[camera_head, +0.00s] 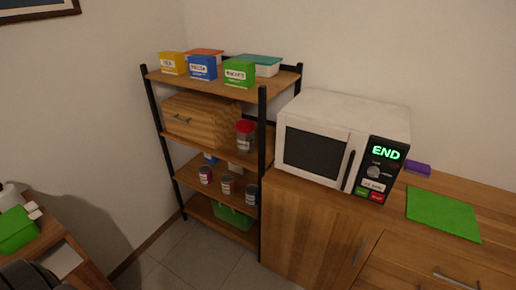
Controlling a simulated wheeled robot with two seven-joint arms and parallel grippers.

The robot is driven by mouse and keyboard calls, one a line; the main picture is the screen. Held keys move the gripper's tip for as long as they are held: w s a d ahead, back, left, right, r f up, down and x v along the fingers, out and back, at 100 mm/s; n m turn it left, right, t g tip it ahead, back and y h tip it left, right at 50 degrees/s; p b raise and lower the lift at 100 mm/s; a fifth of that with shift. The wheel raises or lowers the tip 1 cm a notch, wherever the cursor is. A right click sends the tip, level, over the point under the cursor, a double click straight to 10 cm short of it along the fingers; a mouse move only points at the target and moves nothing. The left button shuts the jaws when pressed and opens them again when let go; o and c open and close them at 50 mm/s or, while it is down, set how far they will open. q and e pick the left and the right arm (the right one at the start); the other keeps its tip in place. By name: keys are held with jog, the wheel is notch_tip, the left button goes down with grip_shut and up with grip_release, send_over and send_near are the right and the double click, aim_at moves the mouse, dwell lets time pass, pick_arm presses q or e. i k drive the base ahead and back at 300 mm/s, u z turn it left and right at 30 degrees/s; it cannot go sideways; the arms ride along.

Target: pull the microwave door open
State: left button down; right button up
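The white microwave (345,108) stands on the wooden cabinet at the right of the shelf rack. Its door (313,153) has a dark window and looks shut, flush with the front. A dark upright handle (348,170) is on the door's right edge. The control panel right of it shows a green "END" (386,153), a dial and green and red buttons. I see no gripper of mine in this view, so nothing of mine is seen touching the door or handle.
A shelf rack (262,135) with boxes, a wooden bread box and jars stands close left of the microwave. A green mat (442,215) and a purple item (418,168) lie on the cabinet (318,224) to the right. A small table with a green box (15,229) is at far left.

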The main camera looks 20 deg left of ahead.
aim_at(328, 155)
jog(key=u, duration=0.75)
jog(key=k, duration=1.2)
jog(key=u, duration=1.35)
jog(key=i, duration=1.5)
jog(key=z, duration=1.05)
jog(key=i, duration=0.5)
jog(key=z, duration=0.55)
